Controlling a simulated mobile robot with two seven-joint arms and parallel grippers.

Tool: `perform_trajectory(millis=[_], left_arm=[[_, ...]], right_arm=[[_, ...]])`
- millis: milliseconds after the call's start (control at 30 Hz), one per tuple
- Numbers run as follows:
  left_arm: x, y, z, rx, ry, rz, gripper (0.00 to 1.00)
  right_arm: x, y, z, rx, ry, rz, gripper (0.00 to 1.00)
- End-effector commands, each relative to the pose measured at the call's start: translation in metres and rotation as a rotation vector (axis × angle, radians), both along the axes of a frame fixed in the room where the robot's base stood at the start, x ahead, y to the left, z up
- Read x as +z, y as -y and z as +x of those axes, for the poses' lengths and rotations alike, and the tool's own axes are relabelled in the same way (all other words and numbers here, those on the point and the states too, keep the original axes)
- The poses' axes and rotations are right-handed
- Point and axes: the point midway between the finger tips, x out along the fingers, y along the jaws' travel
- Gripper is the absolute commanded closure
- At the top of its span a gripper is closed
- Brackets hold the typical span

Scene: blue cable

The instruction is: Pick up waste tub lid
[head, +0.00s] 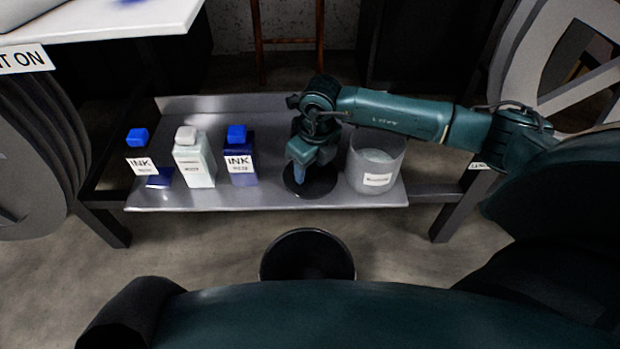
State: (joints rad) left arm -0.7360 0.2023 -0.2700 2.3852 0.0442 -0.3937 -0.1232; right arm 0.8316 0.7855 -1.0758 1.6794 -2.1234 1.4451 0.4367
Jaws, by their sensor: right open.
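A dark round lid (322,185) lies flat on the grey metal shelf, just left of a translucent tub. The translucent tub (376,170) stands open on the shelf with a white label on its front; the label is too small to read. My right gripper (299,176) is open and points down over the left part of the lid, hiding some of it. I cannot tell whether the fingertips touch the lid. My left gripper is not in view.
A dark round open container (307,240) is on the floor in front. The shelf (270,200) has bare room along its front edge.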

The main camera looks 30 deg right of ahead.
Motion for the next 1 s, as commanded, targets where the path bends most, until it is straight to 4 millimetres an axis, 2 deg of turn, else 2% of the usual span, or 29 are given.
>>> perform_trajectory(millis=[100,700,900,1000], left_arm=[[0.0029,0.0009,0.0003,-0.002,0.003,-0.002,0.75],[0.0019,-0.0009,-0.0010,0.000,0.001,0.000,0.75],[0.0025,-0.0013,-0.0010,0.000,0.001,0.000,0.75],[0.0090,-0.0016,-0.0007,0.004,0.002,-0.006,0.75]], right_arm=[[0.0015,-0.0001,0.0001,0.000,0.000,0.000,0.51],[0.0017,-0.0001,0.0001,0.000,0.000,0.000,1.00],[0.0025,-0.0002,0.0002,0.000,0.001,0.000,1.00],[0.0102,-0.0001,0.0004,0.000,0.001,0.000,1.00]])
